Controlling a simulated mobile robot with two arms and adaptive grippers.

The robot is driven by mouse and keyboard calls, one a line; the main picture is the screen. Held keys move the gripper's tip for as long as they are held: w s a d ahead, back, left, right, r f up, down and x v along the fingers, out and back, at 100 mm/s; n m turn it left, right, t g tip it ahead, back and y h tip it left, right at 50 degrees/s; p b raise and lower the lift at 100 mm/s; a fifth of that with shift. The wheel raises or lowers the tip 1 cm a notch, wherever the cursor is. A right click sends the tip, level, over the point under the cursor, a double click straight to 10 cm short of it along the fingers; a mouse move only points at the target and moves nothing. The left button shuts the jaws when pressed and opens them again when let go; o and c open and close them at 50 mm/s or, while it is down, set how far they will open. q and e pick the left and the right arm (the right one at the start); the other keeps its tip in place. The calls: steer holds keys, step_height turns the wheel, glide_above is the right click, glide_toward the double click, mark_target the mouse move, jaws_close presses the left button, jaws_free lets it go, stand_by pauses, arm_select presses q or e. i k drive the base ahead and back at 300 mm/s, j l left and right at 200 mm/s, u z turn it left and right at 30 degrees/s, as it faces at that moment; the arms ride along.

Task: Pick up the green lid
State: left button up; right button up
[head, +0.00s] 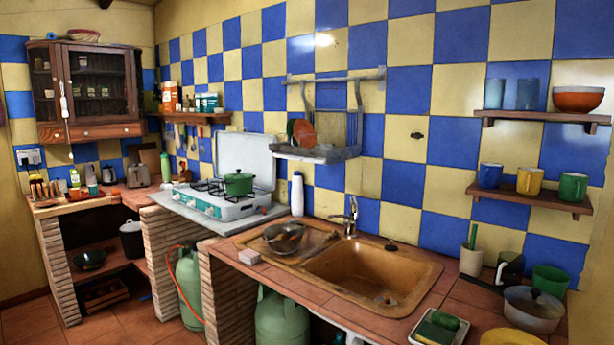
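A green pot (239,187) stands upright on the white gas stove (222,206) at the middle left of the head view. A green lid (238,176) appears to sit on top of the pot, with a small dark knob. The stove's white cover (247,155) is raised behind it. Neither of my grippers shows in this view.
A brown sink (375,275) with a tap (351,216) is set in the tiled counter right of the stove. A metal colander (284,237) rests on its drainboard. A white bottle (297,194) stands between stove and sink. A lidded pot (534,309) stands at lower right.

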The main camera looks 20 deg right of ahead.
mark_target(238, 175)
steer(key=z, duration=0.7)
steer(key=i+j+z, duration=0.4)
steer(key=j+z, duration=0.15)
steer(key=i+j+z, duration=0.25)
steer(key=j, duration=0.15)
steer(key=j+z, duration=0.25)
steer(key=j, duration=0.15)
steer(key=i, duration=0.05)
